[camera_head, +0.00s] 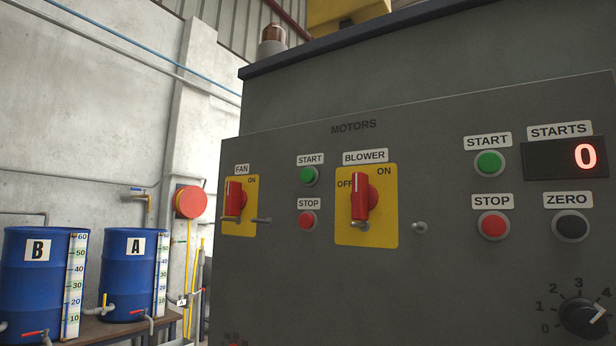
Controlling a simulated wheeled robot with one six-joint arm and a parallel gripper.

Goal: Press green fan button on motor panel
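The grey motor panel (288,267), headed MOTORS, fills the right and middle of the head view, seen at an angle. A FAN label sits above a red rotary switch (233,199) on a yellow plate at the panel's left. To its right are a green START button (309,176) and a red STOP button (307,220). Right of these is the BLOWER switch (364,198), red on yellow, its handle upright. Another green START button (489,163) and a red STOP button (493,225) follow further right. My gripper is not in view.
A STARTS display (566,158) reads 0, above a black ZERO button (571,225). A black numbered dial (583,317) is at the lower right. Blue barrels B (37,280) and A (130,275) stand on a bench at left. A beacon (271,40) stands behind the panel top.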

